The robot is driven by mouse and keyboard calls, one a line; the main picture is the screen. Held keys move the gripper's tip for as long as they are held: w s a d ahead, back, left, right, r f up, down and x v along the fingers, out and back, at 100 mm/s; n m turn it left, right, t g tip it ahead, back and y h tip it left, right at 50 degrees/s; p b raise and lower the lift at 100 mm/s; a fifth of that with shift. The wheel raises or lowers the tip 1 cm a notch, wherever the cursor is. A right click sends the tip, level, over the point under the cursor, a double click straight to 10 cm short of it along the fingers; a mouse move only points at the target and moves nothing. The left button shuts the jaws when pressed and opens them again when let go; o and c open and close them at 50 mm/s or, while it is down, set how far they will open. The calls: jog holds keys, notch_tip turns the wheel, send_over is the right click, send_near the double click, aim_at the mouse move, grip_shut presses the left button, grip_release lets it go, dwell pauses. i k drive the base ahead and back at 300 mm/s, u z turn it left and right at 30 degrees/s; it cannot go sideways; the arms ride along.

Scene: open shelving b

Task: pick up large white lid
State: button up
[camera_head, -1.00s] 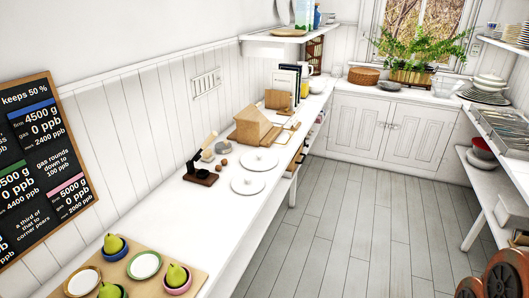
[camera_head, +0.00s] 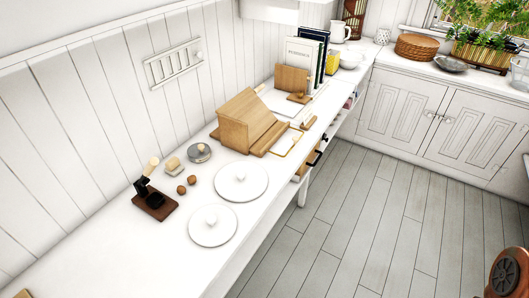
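Two round white lids with centre knobs lie flat on the white counter. The larger lid (camera_head: 241,182) is farther along the counter, just in front of the wooden box. The slightly smaller lid (camera_head: 213,226) is nearer, close to the counter's front edge. The two lie close together. My gripper is not in view.
A wooden box (camera_head: 246,119), walnuts (camera_head: 187,184), a grey round tin (camera_head: 198,153) and a dark wooden stand (camera_head: 154,203) are beside and behind the lids. Upright books (camera_head: 304,55) stand farther back. The near counter (camera_head: 109,266) and the floor (camera_head: 334,232) are mostly clear.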

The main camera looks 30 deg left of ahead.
aim_at(242, 181)
jog(key=i, duration=1)
jog(key=u, duration=3.5)
